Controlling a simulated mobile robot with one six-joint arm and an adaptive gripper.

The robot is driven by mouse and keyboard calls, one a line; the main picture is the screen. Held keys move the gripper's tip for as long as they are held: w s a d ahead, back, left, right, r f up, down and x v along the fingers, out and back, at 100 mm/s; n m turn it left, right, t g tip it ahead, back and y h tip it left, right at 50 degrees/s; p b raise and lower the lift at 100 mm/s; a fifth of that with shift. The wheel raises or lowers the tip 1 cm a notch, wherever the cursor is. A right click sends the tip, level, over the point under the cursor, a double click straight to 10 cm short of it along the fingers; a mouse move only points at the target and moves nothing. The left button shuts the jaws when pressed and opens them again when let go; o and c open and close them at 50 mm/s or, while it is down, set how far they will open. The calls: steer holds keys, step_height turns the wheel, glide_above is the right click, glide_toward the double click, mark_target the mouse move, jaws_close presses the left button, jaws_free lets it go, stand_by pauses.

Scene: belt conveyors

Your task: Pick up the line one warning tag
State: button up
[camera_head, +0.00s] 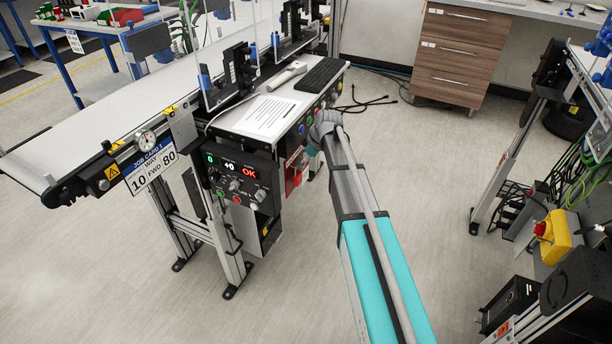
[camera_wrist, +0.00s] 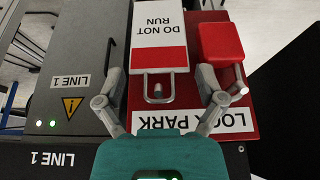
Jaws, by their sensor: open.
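The warning tag (camera_wrist: 159,28), a white plate with a red band reading DO NOT RUN, sits upside down in the wrist view over a red board marked LOCK PARK (camera_wrist: 192,121). A metal loop (camera_wrist: 159,88) shows at its near end. My gripper (camera_wrist: 160,78) is open, with one finger on each side of the tag's near end and loop; I cannot tell whether they touch. In the head view my gripper (camera_head: 322,128) is at the conveyor's control end, and the red board (camera_head: 294,178) shows below it. The tag is not clear there.
A red padlock-like block (camera_wrist: 221,45) sits beside the tag, close to the right finger. A grey box (camera_wrist: 70,80) labelled LINE 1 lies left. The conveyor (camera_head: 110,115) has a control panel (camera_head: 240,180). Floor is clear right of my arm, before a yellow emergency-stop box (camera_head: 556,237).

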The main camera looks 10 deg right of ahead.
steer(key=shift+c, duration=0.2)
stand_by(0.4)
steer(key=c, duration=0.4)
steer(key=shift+c, duration=0.2)
steer(key=shift+r, duration=0.1)
steer(key=shift+r+p, duration=0.85)
steer(key=shift+p, duration=0.2)
steer(key=s+d, duration=1)
steer(key=d, duration=0.4)
steer(key=shift+s+d+f, duration=0.2)
steer(key=shift+s+d, duration=0.05)
steer(key=shift+s, duration=0.05)
